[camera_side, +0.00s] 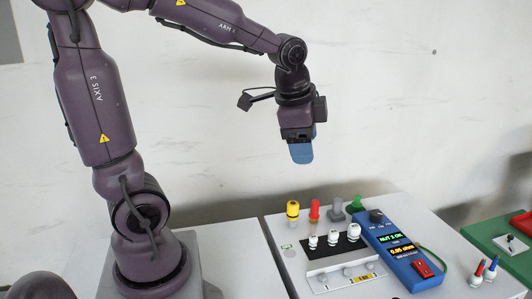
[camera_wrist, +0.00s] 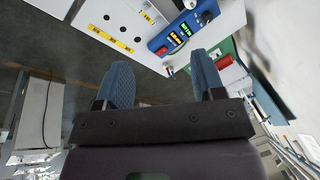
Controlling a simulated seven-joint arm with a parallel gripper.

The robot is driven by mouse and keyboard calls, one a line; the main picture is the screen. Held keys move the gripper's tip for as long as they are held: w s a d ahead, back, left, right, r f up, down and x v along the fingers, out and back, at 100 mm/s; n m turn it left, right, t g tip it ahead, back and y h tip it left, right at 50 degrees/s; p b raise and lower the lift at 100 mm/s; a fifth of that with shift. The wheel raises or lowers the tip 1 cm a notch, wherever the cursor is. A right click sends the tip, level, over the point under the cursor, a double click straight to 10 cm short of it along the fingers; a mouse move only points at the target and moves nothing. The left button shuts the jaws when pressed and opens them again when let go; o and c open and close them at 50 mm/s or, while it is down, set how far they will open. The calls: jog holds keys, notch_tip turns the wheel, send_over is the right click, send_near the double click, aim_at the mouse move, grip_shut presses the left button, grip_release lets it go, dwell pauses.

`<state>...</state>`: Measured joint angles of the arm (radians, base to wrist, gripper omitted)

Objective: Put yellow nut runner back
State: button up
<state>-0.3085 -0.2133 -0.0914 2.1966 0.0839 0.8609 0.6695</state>
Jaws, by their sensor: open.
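The yellow nut runner (camera_side: 292,210) stands upright at the back left of the white dispenser panel (camera_side: 277,228), at the left end of a row with a red (camera_side: 314,211), a grey (camera_side: 337,210) and a green (camera_side: 355,204) tool. I cannot tell whether it sits in a socket. I cannot pick it out in the wrist view. My gripper (camera_side: 301,153) hangs high above this row, apart from everything. In the wrist view its blue fingers (camera_wrist: 159,62) are spread with nothing between them.
White-capped pieces (camera_side: 333,237) stand on a black strip before the row. A blue meter (camera_side: 400,250) with a lit display lies to their right; it also shows in the wrist view (camera_wrist: 183,32). Red- and blue-handled tools (camera_side: 484,270) stand at the panel's right. A green tray (camera_side: 500,243) lies beyond.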

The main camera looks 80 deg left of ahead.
jog(key=s+d+r+n+t+h, duration=0.1)
jog(key=s+d+r+n+t, duration=0.1)
jog(key=s+d+n, duration=0.3)
jog(key=s+d, duration=0.2)
jog(key=s, duration=0.2)
jog(key=shift+s+d+n+h, duration=0.2)
jog(key=shift+d+n+h, duration=0.1)
jog(key=shift+n, duration=0.1)
